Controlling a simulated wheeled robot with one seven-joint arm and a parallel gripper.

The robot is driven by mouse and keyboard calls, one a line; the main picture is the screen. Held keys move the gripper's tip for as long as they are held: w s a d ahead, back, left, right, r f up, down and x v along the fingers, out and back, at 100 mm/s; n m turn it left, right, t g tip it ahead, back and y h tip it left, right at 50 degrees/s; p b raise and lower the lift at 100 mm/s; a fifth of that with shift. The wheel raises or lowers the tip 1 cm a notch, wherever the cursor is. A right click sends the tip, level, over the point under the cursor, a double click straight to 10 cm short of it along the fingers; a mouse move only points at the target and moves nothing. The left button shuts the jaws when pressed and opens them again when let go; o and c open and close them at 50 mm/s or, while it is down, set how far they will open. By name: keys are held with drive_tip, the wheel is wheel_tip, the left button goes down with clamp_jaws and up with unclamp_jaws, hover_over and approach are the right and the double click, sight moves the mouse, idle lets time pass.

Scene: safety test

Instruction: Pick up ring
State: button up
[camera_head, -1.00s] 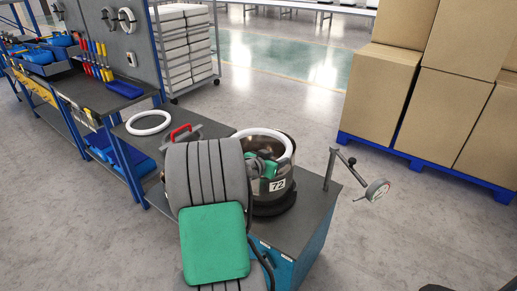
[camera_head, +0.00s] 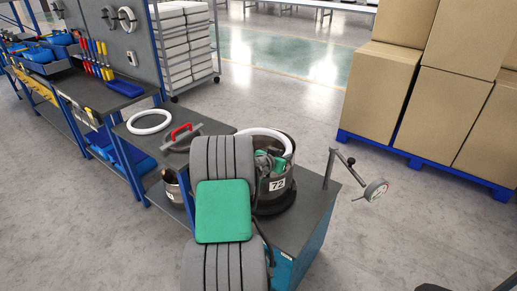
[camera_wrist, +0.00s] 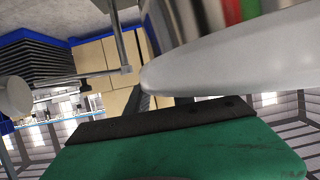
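A white ring (camera_head: 288,143) shows as an arc at the mouth of the dark metal pot (camera_head: 290,172) marked 72, on the cart. My arm hides its left part. My green and dark gripper (camera_head: 268,164) is at the pot's mouth beside this ring; its fingertips are hidden. In the wrist view, a large white curved surface that looks like this ring (camera_wrist: 225,75) fills the upper right, very close to the camera. I cannot tell whether the fingers touch it or are shut. Another white ring (camera_head: 131,122) lies flat on the bench to the left.
A red-handled tool (camera_head: 181,131) lies near the bench ring. Cardboard boxes (camera_head: 375,95) on a blue pallet stand at the right. Open floor lies between cart and pallet.

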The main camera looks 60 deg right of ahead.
clamp_jaws()
drive_tip(key=shift+r, duration=0.1)
idle(0.9)
